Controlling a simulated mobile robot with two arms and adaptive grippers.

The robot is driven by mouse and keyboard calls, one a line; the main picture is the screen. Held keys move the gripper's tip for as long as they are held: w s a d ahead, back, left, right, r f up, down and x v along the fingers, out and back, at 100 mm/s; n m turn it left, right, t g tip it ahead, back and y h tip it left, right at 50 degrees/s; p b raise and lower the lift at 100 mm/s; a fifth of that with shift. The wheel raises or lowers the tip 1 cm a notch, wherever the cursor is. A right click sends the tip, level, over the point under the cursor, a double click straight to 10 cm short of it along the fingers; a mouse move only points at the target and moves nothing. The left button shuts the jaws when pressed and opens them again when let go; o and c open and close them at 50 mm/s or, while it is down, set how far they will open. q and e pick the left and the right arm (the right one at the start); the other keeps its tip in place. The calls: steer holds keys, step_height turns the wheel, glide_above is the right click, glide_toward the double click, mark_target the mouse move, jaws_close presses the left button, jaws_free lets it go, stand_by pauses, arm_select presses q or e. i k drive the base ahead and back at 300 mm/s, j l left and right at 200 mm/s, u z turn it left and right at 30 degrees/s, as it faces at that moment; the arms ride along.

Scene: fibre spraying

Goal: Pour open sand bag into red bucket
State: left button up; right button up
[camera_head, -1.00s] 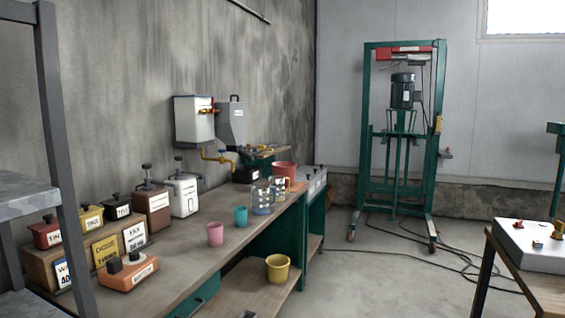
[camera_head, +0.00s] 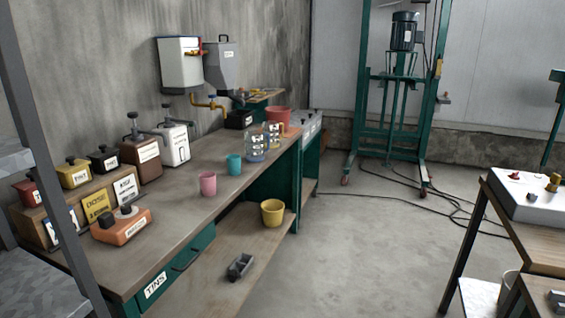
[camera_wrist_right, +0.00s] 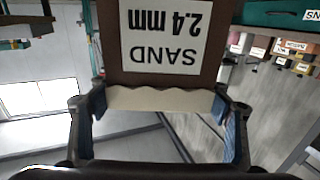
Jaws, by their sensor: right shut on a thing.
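The sand bag (camera_wrist_right: 210,68) is brown with a white label reading "SAND 2.4 mm", upside down in the right wrist view. A pale, wavy-edged strip runs along its end nearest the gripper. My right gripper (camera_wrist_right: 160,106) is shut on the bag, with one finger at each side of this strip. The bag's contents are hidden. The red bucket (camera_head: 279,116) stands at the far end of the long workbench in the head view. Neither gripper shows in the head view.
The workbench (camera_head: 185,218) runs along the left wall, with pink (camera_head: 207,184) and teal (camera_head: 234,165) cups, glass jars and labelled containers. A yellow bucket (camera_head: 272,212) stands on its lower shelf. The middle floor is clear except for cables. Another table (camera_head: 535,235) stands at right.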

mark_target(277, 113)
steer(key=i+z, duration=0.45)
steer(key=i, duration=0.5)
steer(key=i+j+z, duration=0.1)
steer(key=i, duration=0.85)
steer(key=i+l+u, duration=0.1)
steer(key=i+u, duration=0.15)
steer(key=i, duration=0.25)
steer(key=i+l+u, duration=0.25)
steer(key=i, duration=0.2)
steer(key=i+l+u, duration=0.15)
steer(key=u, duration=0.2)
steer(key=i+l+u, duration=0.45)
steer(key=u, duration=0.25)
steer(key=i+l+u, duration=0.1)
steer(key=l+u, duration=0.3)
steer(key=l, duration=0.15)
steer(key=l+u, duration=0.35)
steer(key=l, duration=0.15)
steer(key=k+l+u, duration=0.1)
steer(key=l+u, duration=0.3)
steer(key=l, duration=0.15)
